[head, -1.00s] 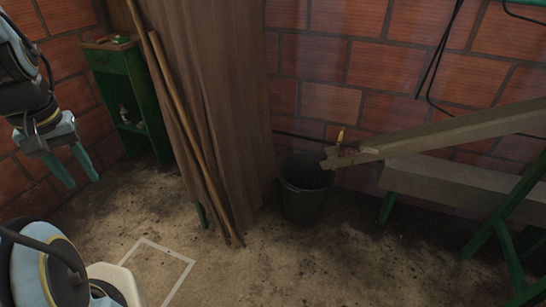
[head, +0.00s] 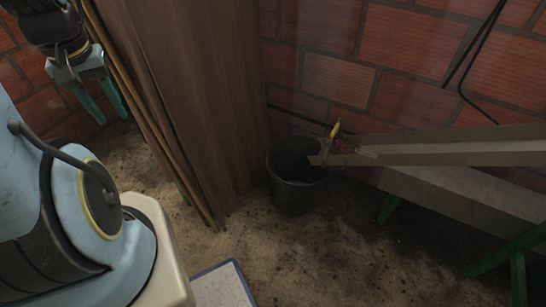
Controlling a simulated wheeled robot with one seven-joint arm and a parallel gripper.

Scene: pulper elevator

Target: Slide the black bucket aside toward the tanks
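The black bucket (head: 297,191) stands upright on the dirt floor in the middle of the head view, beside the wooden boards and against the brick wall. The end of a long wooden chute (head: 430,148) reaches over its rim from the right. A yellow-handled thing (head: 335,129) shows at the chute's end. My gripper (head: 106,112) hangs at the upper left, its two green fingers apart and nothing between them. It is well to the left of the bucket, with the boards between them in the picture. No tanks can be made out.
Tall wooden boards (head: 185,90) and thin poles (head: 150,130) lean left of the bucket. A pale beam (head: 460,195) on green legs (head: 495,250) stands at the right. A blue-edged pale panel (head: 222,286) is at the bottom. Floor before the bucket is clear.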

